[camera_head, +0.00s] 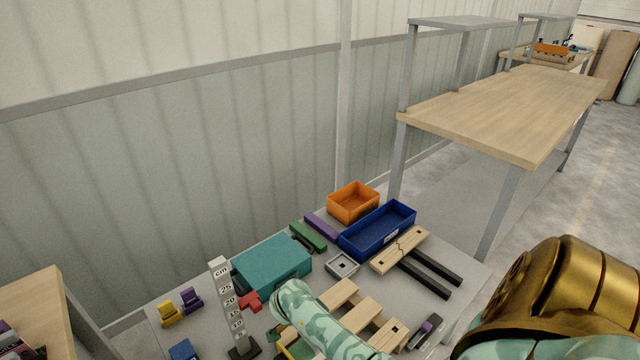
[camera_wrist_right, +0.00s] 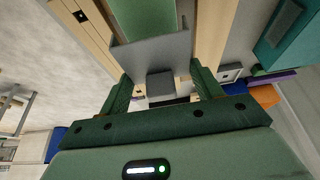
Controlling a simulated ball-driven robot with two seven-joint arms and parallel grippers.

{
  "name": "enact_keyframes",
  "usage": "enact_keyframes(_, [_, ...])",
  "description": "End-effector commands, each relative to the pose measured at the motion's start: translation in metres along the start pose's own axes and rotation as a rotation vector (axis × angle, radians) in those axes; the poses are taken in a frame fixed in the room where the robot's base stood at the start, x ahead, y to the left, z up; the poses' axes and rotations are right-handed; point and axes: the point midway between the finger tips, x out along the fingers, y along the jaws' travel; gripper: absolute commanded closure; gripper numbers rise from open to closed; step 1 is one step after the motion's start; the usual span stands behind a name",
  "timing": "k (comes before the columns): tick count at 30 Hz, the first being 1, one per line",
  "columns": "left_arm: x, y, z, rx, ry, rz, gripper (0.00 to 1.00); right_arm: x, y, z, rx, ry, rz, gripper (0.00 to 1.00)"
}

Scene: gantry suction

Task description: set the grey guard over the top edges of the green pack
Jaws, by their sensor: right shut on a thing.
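My right gripper (camera_wrist_right: 161,84) is shut on this block, one green finger on each side. The green pack (camera_wrist_right: 142,16) shows beyond the guard at the top of that view, partly covered by it. I cannot tell whether the guard touches the pack. In the head view a green piece (camera_head: 299,349) shows at the bottom edge, mostly hidden by my right forearm. The right fingers and guard are not clear there. My left gripper is not in view.
Pale wooden pieces (camera_head: 361,315) lie to the right of my forearm. A teal box (camera_head: 273,264), a marked grey post (camera_head: 228,300), a square grey piece (camera_head: 342,265), a blue bin (camera_head: 377,231) and an orange bin (camera_head: 353,201) stand around on the table.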

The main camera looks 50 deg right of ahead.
Motion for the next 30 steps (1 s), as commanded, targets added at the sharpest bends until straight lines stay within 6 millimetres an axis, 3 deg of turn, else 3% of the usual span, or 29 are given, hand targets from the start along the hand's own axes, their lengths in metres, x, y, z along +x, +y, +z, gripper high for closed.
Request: enact_keyframes(30, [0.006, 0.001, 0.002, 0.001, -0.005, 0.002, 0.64, 0.013, 0.000, 0.006, 0.000, -0.001, 0.000, 0.57])
